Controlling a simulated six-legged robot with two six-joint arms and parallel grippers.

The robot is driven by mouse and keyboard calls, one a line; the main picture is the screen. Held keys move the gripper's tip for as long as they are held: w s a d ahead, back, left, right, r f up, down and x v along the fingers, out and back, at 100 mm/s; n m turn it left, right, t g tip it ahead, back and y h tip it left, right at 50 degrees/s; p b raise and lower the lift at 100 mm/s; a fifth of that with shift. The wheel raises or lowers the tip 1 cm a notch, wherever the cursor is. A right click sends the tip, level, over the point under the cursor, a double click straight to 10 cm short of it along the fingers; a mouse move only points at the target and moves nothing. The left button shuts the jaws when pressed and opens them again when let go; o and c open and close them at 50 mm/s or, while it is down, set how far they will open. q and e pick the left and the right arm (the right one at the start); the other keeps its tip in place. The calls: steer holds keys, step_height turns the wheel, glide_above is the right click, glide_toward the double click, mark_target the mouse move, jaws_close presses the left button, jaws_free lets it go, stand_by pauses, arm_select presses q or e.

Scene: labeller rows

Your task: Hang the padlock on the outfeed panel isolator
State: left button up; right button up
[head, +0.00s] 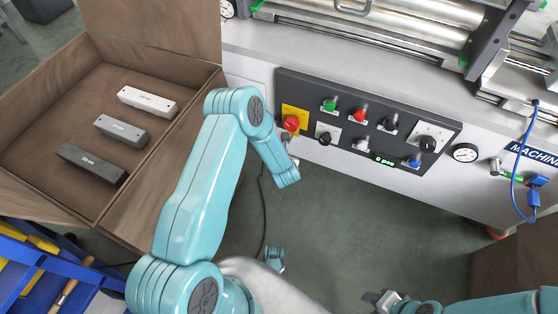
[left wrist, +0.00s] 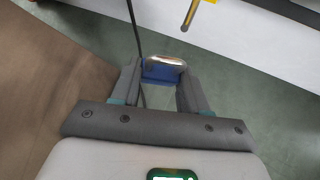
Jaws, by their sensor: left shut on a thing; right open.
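The padlock shows in the left wrist view, a blue body (left wrist: 158,74) with a pale metal shackle (left wrist: 166,61) at its far side. My left gripper (left wrist: 160,82) is shut on it, with a finger at each side. In the head view my left arm hides most of this gripper and the padlock. The outfeed panel isolator (head: 291,122), a red knob on a yellow plate, sits at the panel's left end, just beyond my left wrist. A yellow and grey part (left wrist: 191,14) lies ahead of the padlock, apart from it. My right gripper (head: 376,298) is open and empty, low in the head view.
The dark control panel (head: 352,100) carries several buttons and knobs. A brown open case (head: 60,105) with three bars stands at left. A blue tray with tools (head: 40,285) is at lower left. A blue cable (head: 513,185) hangs at right. The floor before the panel is clear.

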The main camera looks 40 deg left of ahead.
arm_select(q)
steer(key=w+a+f+b, duration=0.1)
steer(key=w+b, duration=0.2)
steer(key=w, duration=0.3)
steer(key=shift+a+f, duration=0.2)
steer(key=shift+a, duration=0.05)
stand_by(0.4)
steer(key=shift+w, duration=0.1)
stand_by(0.5)
steer(key=o, duration=1.2)
steer(key=shift+o, duration=0.2)
